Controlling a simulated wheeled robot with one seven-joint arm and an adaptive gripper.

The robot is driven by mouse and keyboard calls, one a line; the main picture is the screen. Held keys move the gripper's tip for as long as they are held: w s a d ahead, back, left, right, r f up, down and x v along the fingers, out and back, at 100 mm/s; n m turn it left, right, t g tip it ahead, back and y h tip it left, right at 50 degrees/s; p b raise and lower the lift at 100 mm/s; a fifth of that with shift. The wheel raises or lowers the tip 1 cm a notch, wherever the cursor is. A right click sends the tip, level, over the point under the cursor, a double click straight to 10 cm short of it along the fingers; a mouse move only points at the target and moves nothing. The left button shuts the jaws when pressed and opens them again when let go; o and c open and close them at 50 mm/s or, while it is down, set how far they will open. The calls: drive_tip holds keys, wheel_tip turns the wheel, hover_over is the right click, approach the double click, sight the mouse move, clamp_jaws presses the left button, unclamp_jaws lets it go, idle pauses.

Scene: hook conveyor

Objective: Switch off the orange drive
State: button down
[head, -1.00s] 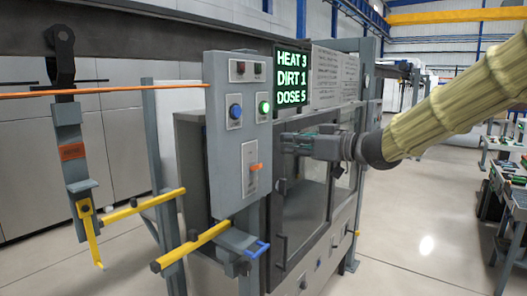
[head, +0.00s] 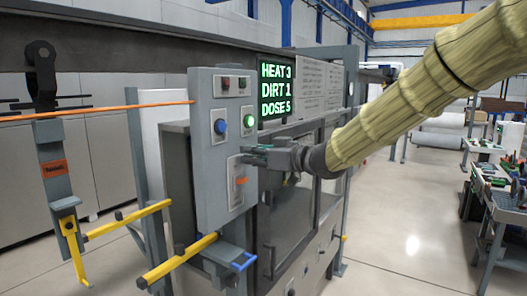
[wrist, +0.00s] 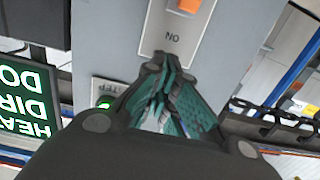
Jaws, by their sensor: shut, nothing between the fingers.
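The drive switch is an orange lever (head: 240,181) on a pale plate (head: 236,199), low on the grey control panel. In the wrist view the orange lever (wrist: 188,5) is at the top edge, partly cut off. Its plate (wrist: 178,38) shows the word ON upside down, between lever and fingers. My gripper (head: 246,157) is shut and empty, close to the upper end of the plate and just above the lever in the head view. In the wrist view my fingertips (wrist: 165,62) overlap the ON end of the plate; I cannot tell whether they touch it.
Above the switch are a blue button (head: 220,127) and a green-lit button (head: 249,121). The lit display (head: 276,88) reads HEAT 3, DIRT 1, DOSE 5. Yellow bars (head: 180,262) stick out below the panel. A hanging yellow hook (head: 74,250) is at left. A glazed cabinet (head: 297,215) stands beside the panel.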

sight(242, 181)
drive_tip(key=shift+w+a+f+p, duration=0.35)
drive_tip(key=shift+w+a+p, duration=0.2)
drive_tip(key=shift+a, duration=0.25)
drive_tip(key=shift+s+d+f+p, duration=0.15)
drive_tip(key=shift+f+p, duration=0.05)
drive_tip(key=shift+f, duration=0.3)
drive_tip(key=shift+s+d+f+p, duration=0.1)
drive_tip(key=shift+d+f+p, duration=0.05)
drive_tip(key=shift+f, duration=0.3)
drive_tip(key=shift+s+d+f, duration=0.15)
drive_tip(key=shift+d+f, duration=0.2)
drive_tip(key=shift+f, duration=0.15)
drive_tip(key=shift+a+f, duration=0.1)
drive_tip(key=shift+f, duration=0.15)
